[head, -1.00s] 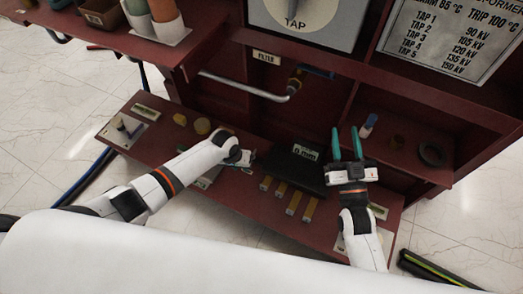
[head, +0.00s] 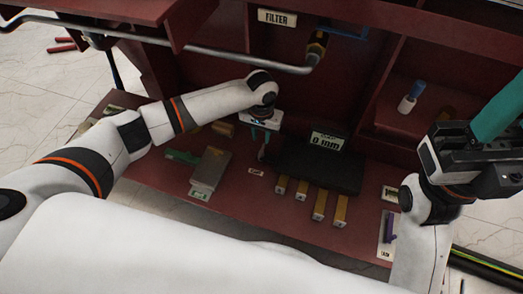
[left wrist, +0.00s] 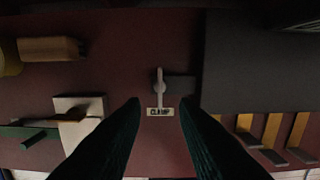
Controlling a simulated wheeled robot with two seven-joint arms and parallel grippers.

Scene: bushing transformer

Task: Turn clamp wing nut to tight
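The clamp wing nut (left wrist: 159,84) is a small grey piece with an upright wing, seen in the left wrist view above the CLAMP label (left wrist: 160,113). In the head view the wing nut (head: 262,151) stands on the dark red shelf, partly hidden by my gripper, with its label (head: 256,172) in front. My left gripper (head: 260,135) points down over it. Its two teal fingers are apart and empty, and the wing nut shows beyond and between the tips in the wrist view. My right gripper (head: 488,132) is at the right edge, with only part of its fingers visible.
A black block with a gauge label (head: 318,165) sits right of the clamp, with several yellow bars (head: 318,206) before it. A grey plate (head: 211,169) and green piece (head: 183,157) lie to the left. A grey pipe (head: 215,57) crosses above.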

